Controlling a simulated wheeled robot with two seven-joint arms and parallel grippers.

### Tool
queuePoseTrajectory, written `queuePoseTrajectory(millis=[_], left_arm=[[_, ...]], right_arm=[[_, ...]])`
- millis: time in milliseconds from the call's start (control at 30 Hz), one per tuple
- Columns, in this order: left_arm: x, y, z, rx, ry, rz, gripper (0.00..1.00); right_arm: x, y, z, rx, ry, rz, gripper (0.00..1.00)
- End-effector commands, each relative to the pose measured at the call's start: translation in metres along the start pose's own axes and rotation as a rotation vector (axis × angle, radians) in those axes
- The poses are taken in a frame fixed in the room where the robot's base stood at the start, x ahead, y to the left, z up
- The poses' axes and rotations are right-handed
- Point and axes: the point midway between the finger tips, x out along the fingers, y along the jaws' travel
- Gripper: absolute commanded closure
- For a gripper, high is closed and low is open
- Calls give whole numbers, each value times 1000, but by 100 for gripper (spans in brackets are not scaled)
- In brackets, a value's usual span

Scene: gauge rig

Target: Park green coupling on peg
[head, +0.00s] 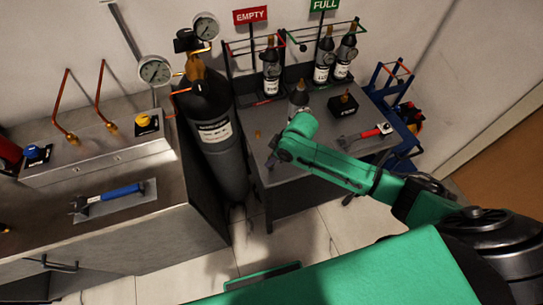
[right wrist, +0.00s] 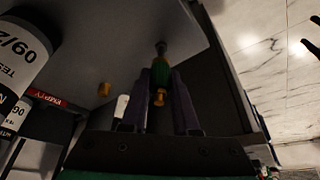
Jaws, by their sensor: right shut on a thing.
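My right gripper (head: 273,158) is over the near left part of the grey table (head: 290,187). In the right wrist view my right gripper (right wrist: 164,80) is shut on the green coupling (right wrist: 160,72), which sits between the dark fingers. A brass end (right wrist: 159,97) sticks out of it toward the camera, and a grey stem shows at its other end. In the head view the coupling is hidden at the gripper. A short brass peg (head: 257,135) stands on the table, apart from the gripper; it also shows in the right wrist view (right wrist: 103,89). My left gripper is not in view.
A tall dark cylinder (head: 213,135) with gauges stands left of the table. A small grey bottle (head: 299,97), a black box (head: 343,105) and a red-handled tool (head: 367,134) are on the table. Labelled bottles (head: 271,75) stand behind. A bench (head: 95,222) with a blue-handled wrench (head: 107,197) is left.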

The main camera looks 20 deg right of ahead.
Motion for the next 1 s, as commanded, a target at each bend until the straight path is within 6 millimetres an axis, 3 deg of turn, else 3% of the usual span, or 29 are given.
queuePoseTrajectory(millis=[1000], left_arm=[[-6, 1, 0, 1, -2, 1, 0]], right_arm=[[0, 0, 0, 0, 1, 1, 100]])
